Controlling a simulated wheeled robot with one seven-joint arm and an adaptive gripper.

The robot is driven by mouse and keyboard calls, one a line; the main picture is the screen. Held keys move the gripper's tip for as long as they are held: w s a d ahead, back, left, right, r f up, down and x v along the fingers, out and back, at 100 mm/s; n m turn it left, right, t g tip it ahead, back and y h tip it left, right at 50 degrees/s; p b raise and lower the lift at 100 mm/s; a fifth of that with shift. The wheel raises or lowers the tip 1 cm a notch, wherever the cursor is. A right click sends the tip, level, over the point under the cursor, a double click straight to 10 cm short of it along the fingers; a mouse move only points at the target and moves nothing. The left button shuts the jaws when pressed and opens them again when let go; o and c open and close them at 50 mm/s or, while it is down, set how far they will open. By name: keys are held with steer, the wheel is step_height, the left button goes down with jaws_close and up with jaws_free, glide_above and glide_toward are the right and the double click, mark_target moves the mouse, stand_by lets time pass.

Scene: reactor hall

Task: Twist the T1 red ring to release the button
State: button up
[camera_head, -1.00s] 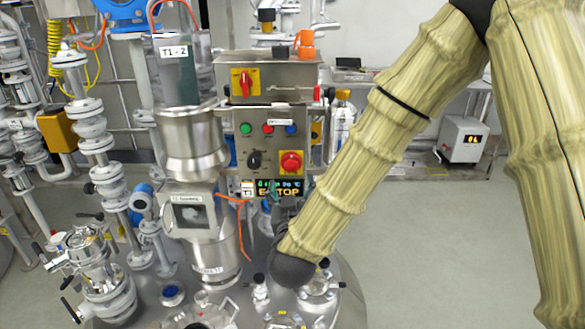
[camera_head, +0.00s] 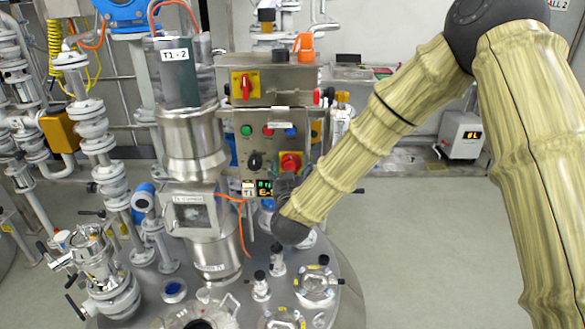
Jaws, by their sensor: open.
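The red ring button (camera_head: 289,161) sits on a yellow plate at the lower right of the grey control box (camera_head: 265,137). My gripper (camera_head: 287,180) is the dark shape at the end of my arm, directly below the red ring in the picture.
A black knob (camera_head: 255,162) is left of the ring, with green, red and blue buttons above. A red-yellow rotary switch (camera_head: 245,85) is on the upper box. A steel column (camera_head: 194,145) stands left. The reactor lid (camera_head: 240,285) with fittings lies below. Open floor is right.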

steer(key=c, duration=1)
steer(key=shift+d, duration=0.1)
steer(key=shift+f+b, duration=0.1)
steer(key=shift+b, duration=0.2)
steer(key=shift+m+b, duration=0.5)
steer(key=shift+m, duration=0.3)
steer(key=m+b, duration=0.2)
steer(key=m, duration=0.1)
steer(key=shift+b, duration=0.3)
steer(key=shift+m+b, duration=1.45)
steer(key=shift+m, duration=0.55)
